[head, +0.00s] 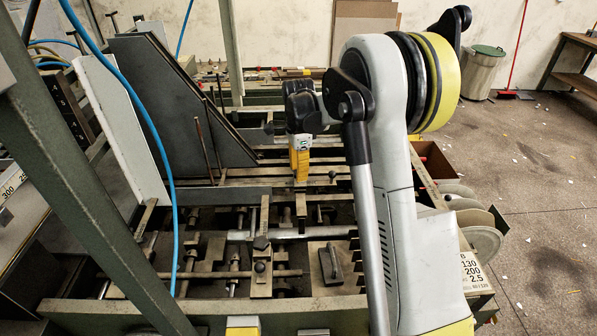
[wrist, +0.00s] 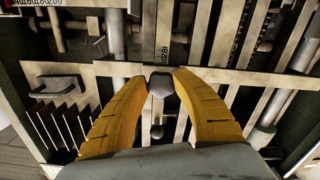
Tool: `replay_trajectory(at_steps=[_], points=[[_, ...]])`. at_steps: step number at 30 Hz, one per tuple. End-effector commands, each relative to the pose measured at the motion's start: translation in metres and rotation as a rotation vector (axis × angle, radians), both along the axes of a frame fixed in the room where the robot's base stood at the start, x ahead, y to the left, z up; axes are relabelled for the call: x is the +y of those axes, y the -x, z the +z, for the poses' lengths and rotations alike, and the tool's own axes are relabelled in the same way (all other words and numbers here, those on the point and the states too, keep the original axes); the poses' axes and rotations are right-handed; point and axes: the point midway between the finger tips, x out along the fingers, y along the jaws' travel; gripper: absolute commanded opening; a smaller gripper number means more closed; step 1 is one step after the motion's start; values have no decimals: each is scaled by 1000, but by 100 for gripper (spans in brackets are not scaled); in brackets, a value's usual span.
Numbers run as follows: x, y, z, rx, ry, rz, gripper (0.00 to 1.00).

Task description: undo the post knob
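The post knob (wrist: 161,84) is a dark, faceted knob near the middle of the wrist view. My gripper (wrist: 163,76) has two yellow fingers that bend inward, and their tips meet the knob on its left and right sides. The gripper looks shut on it. In the head view my gripper (head: 300,178) points straight down over the machine bed, left of my arm. The knob cannot be made out there, hidden by the fingertips. The lower part of its post is hard to tell.
A second dark round knob (wrist: 157,131) lies close below, between the fingers. In the head view, clamp posts with dark knobs (head: 260,267) and a handled plate (head: 332,264) stand nearer. A tall grey plate (head: 170,110) rises at left. A blue hose (head: 160,140) hangs in front.

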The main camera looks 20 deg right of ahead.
Motion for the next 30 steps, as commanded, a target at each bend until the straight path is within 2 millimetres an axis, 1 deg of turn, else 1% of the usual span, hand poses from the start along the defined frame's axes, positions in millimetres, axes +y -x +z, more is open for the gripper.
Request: replay_trajectory(at_steps=[8,14,20,30], points=[[0,0,-1,1,0,6,3],[0,1,-1,1,0,58,3],[0,1,-1,1,0,183,3],[0,3,-1,2,-1,497,3]])
